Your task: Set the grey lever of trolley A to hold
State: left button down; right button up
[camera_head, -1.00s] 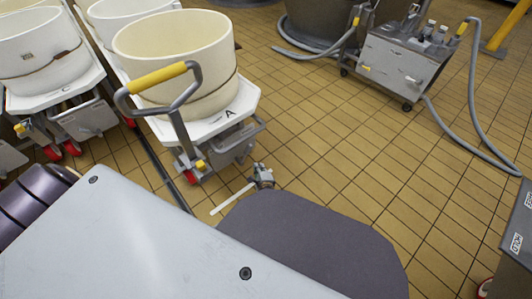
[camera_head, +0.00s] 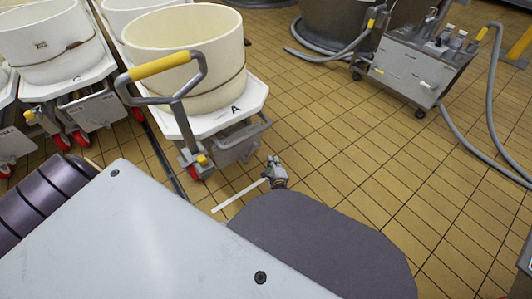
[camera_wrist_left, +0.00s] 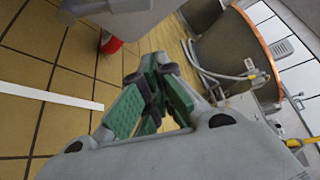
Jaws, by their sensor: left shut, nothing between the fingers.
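Trolley A (camera_head: 207,122) is a white platform marked A with a large cream tub (camera_head: 185,60) on it and a grey push handle with a yellow grip (camera_head: 160,65). Under the platform are a grey box (camera_head: 230,152), a bent grey bar (camera_head: 262,122) beside it, and a small yellow-tipped part (camera_head: 203,160). I cannot tell for sure which part is the grey lever. My left gripper (camera_head: 273,162) is low, right of and nearer than the grey box, apart from it. In the left wrist view its green-padded fingers (camera_wrist_left: 152,75) are shut and empty. My right gripper is out of view.
Other tub trolleys (camera_head: 65,85) stand at left. A grey wheeled machine (camera_head: 405,68) with hoses stands at back right by a large vat (camera_head: 345,20). The tiled floor (camera_head: 355,150) right of trolley A is clear. The left wrist view shows a red wheel (camera_wrist_left: 110,44).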

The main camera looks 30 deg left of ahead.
aim_at(250, 153)
pick_arm(q)
jog(key=shift+b+x, duration=2.1)
jog(key=shift+x, duration=2.9)
jog(key=s, duration=0.1)
jog(key=s+a+r, duration=0.1)
jog(key=s+a, duration=0.1)
jog(key=shift+s+a+r, duration=0.1)
jog(key=shift+r, duration=0.15)
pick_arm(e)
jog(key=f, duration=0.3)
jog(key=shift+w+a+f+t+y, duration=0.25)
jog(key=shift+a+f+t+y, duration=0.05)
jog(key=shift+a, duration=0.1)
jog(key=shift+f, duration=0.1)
pick_arm(q)
jog(key=shift+s+r, duration=0.1)
jog(key=shift+r, duration=0.05)
jog(key=shift+s+a+r+p, duration=0.1)
jog(key=shift+s+r+p, duration=0.05)
jog(key=shift+p, duration=0.35)
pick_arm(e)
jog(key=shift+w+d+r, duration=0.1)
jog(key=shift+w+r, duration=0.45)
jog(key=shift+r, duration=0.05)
